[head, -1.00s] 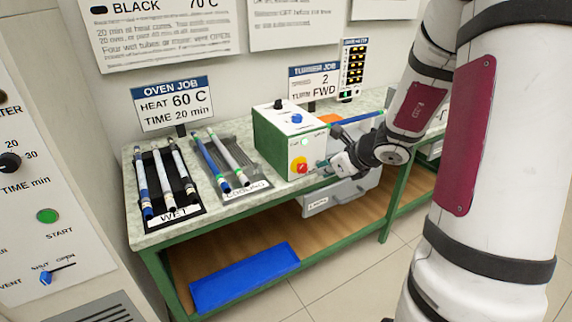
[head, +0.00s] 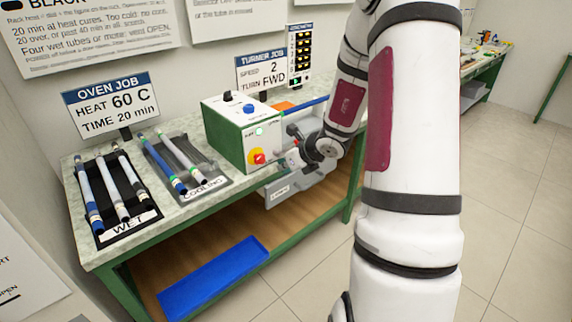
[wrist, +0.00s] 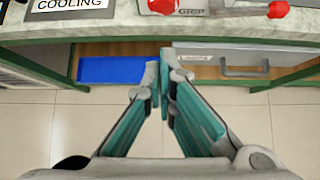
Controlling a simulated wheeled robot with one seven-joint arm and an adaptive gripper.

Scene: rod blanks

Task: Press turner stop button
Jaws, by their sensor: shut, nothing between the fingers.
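The turner is a green box (head: 230,128) with a white front panel on the bench. In the wrist view the gripper (wrist: 163,66) is shut and empty, in front of the bench edge. A red round part (wrist: 163,6) shows at the top edge there, cut off.
A wet rack (head: 125,225) and a cooling rack (head: 205,187) with rods stand left of the turner. A grey drawer (wrist: 222,66) hangs under the bench edge, beside a blue tray (wrist: 110,70) on the lower shelf. The floor in front is clear.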

